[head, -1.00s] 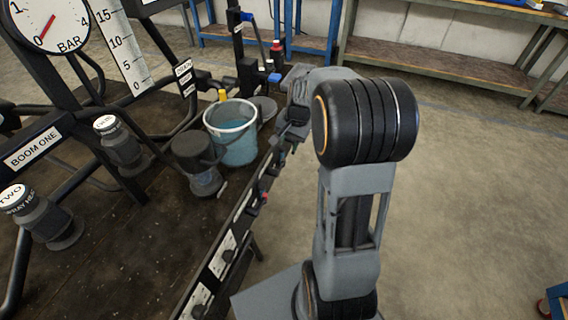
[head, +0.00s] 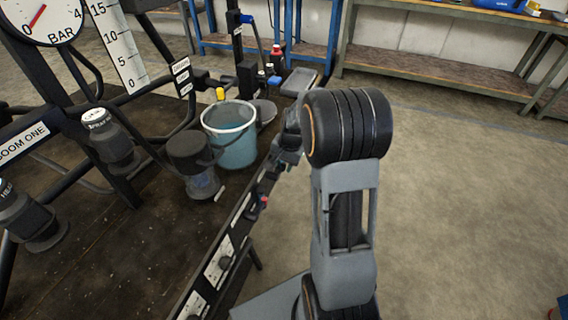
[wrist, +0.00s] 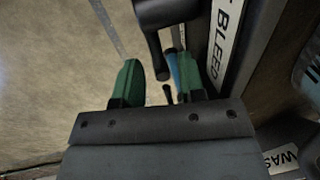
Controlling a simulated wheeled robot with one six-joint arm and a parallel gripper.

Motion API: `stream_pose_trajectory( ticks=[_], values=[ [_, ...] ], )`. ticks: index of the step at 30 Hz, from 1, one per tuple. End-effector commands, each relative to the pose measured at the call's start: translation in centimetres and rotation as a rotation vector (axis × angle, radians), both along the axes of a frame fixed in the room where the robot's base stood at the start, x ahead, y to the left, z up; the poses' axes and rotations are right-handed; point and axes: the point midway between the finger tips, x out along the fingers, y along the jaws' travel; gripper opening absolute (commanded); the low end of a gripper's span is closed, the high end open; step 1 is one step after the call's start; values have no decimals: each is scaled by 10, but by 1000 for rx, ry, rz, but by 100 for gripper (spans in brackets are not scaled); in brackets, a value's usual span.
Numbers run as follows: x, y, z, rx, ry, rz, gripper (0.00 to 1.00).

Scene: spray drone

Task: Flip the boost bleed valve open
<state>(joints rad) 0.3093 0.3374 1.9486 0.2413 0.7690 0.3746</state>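In the wrist view, a white BLEED label (wrist: 226,35) is on a dark rail at upper right. Left of it, a dark lever-like part (wrist: 157,55) hangs from a thick dark cylinder (wrist: 165,11) and reaches down between the fingertips. A blue piece (wrist: 173,68) shows beside the right finger. My gripper (wrist: 160,82) has green fingertips set well apart, with no visible grip on the dark part. Contact with the right finger cannot be told. In the head view, my gripper (head: 287,152) is by the bench's right edge, largely hidden by my arm.
A bucket of blue liquid (head: 232,135) and a dark-lidded jar (head: 194,165) stand on the bench near the gripper. A red-tipped part (head: 264,203) sits along the bench edge. A WASH-like label (wrist: 283,159) shows at lower right in the wrist view.

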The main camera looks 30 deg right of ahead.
Motion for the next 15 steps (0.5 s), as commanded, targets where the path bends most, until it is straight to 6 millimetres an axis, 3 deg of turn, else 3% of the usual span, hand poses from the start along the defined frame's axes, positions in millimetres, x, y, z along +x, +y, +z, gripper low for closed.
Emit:
stream_pose_trajectory(
  ticks=[12, 15],
  values=[
    [0, 0, 0, 0, 0, -1, 0],
    [-1, 0, 1, -6, -4, -1, 0]
  ],
)
